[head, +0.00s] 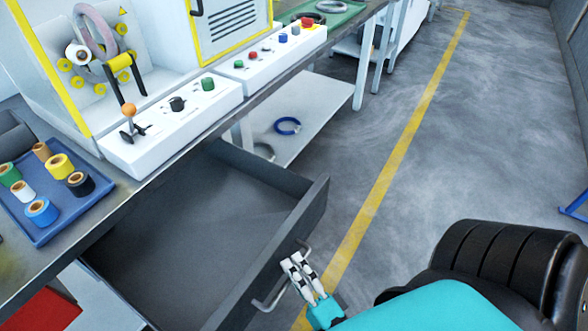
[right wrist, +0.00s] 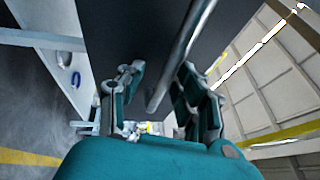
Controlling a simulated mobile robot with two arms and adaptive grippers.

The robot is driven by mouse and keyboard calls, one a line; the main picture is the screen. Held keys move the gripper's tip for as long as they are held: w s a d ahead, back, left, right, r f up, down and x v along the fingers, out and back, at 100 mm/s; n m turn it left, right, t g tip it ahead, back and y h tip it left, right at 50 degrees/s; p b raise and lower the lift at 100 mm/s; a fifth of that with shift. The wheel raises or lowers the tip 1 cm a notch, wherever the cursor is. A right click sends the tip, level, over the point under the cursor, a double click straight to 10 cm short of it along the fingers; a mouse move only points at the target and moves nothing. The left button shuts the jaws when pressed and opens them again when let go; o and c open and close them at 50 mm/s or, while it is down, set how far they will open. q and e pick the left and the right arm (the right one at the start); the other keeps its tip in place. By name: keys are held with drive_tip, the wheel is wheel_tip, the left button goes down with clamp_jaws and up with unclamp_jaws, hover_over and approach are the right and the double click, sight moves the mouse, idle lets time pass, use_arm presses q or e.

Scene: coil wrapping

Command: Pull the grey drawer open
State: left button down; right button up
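The grey drawer (head: 205,200) is pulled well out from under the workbench, and its inside looks empty. Its front carries a metal bar handle (head: 262,304). My right gripper (head: 293,264) is at the middle of this handle, outside the drawer front. In the right wrist view the handle bar (right wrist: 186,50) passes between the fingers of the right gripper (right wrist: 160,82), with space showing beside it. The fingers stand apart, not closed on the bar. The dark drawer front (right wrist: 130,30) lies just beyond the fingertips. My left gripper is not in view.
On the workbench (head: 118,205) stand a blue tray (head: 75,218) with several tape rolls, and white control boxes (head: 170,125). A lower shelf (head: 310,110) holds a blue coil (head: 287,126). A red object (head: 45,310) is at lower left. The floor right of the drawer is clear.

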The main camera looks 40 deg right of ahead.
drive_tip(key=s+f, duration=0.2)
drive_tip(key=s, duration=1)
drive_tip(key=shift+a, duration=0.3)
drive_tip(key=shift+w, duration=0.1)
